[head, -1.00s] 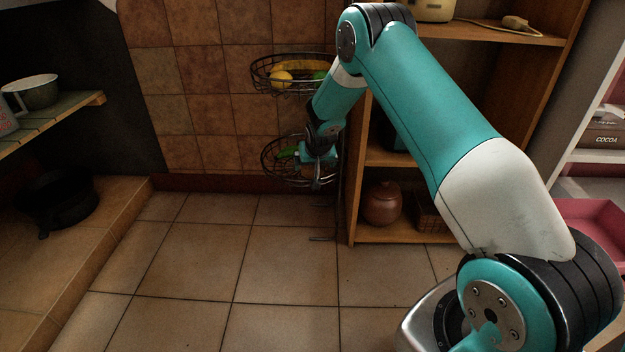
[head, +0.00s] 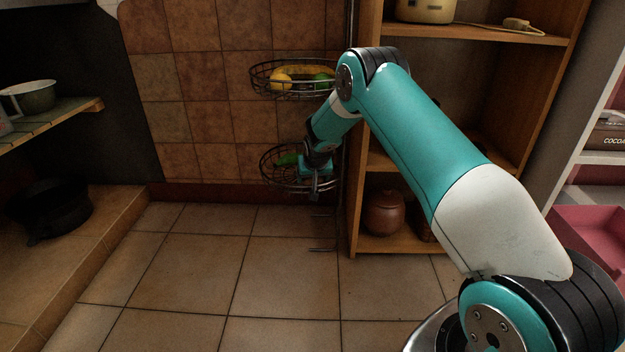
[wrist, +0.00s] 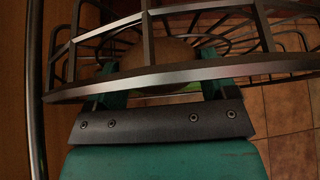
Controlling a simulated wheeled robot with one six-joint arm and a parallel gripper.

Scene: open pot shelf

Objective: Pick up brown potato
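The brown potato (wrist: 160,54) is in the wrist view, seen through the wires of the lower basket (wrist: 190,74). The basket rim crosses in front of it and hides part of it. My gripper (wrist: 161,68) has its two teal fingers spread apart, one at each side of the potato; I see no clear contact. In the head view my gripper (head: 314,173) is at the right side of the lower wire basket (head: 270,180). The potato cannot be made out there.
Green produce (head: 288,160) lies in the lower basket. The upper basket (head: 262,88) holds yellow and green produce. The stand's pole and a wooden shelf (head: 400,244) with a brown pot (head: 383,214) are close on the right. The floor in front is clear.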

